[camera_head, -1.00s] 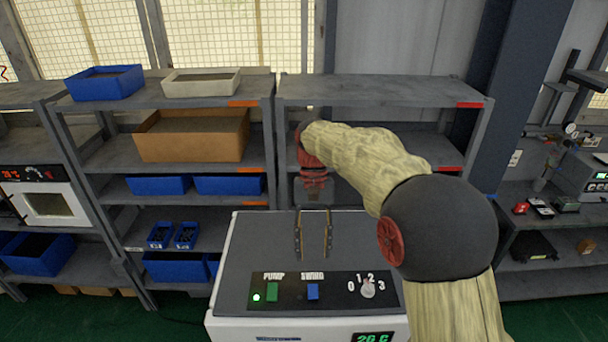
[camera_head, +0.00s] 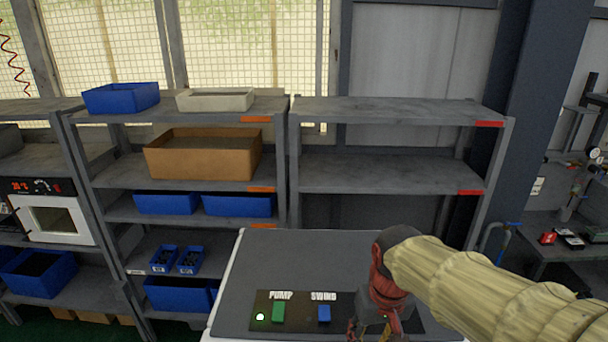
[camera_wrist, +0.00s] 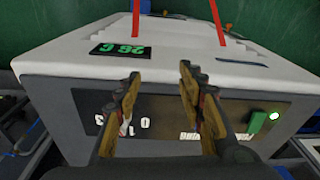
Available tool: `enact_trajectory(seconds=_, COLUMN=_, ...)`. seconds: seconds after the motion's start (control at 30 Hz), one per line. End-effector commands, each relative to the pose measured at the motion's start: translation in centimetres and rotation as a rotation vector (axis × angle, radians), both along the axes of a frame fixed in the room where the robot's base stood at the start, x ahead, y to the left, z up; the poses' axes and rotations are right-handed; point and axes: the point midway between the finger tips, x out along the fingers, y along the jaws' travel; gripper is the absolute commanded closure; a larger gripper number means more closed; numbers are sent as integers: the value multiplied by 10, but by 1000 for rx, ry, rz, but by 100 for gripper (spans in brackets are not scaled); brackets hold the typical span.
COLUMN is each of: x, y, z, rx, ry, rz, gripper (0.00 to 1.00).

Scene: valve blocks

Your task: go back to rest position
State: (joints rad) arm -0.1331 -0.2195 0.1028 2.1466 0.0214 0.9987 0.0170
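My gripper (camera_head: 372,332) is at the bottom of the head view, in front of the machine's panel, its fingers partly cut off by the frame edge. In the wrist view my gripper (camera_wrist: 160,75) has its two fingers apart with nothing between them. The grey-topped machine (camera_head: 295,250) carries a green PUMP button (camera_head: 278,312) and a blue SWING button (camera_head: 324,314). A small light at the panel's left glows. In the wrist view the machine appears upside down, with a green-lit display (camera_wrist: 121,51) and the green button (camera_wrist: 258,122). My arm hides the panel's dial in the head view.
Shelves (camera_head: 390,112) stand behind the machine; the right rack's visible boards are empty. The left rack holds blue bins (camera_head: 120,98), a white tray (camera_head: 215,100) and a cardboard box (camera_head: 205,155). A side bench with instruments (camera_head: 570,240) is at the right.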

Motion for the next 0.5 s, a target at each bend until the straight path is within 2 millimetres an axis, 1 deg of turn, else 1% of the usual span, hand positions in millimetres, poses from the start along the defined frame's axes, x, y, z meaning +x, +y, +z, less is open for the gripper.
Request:
enact_trajectory(seconds=0.03, x=-15, y=-7, z=-19, rx=1, ry=-37, rz=-6, gripper=61)
enact_trajectory(seconds=0.2, x=-56, y=-26, z=-54, rx=0, ry=-145, rz=-25, gripper=61)
enact_trajectory(seconds=0.4, x=-99, y=-43, z=-96, rx=-2, ry=-255, rz=-63, gripper=61)
enact_trajectory(seconds=0.5, x=-111, y=-49, z=-108, rx=-1, ry=-309, rz=-82, gripper=61)
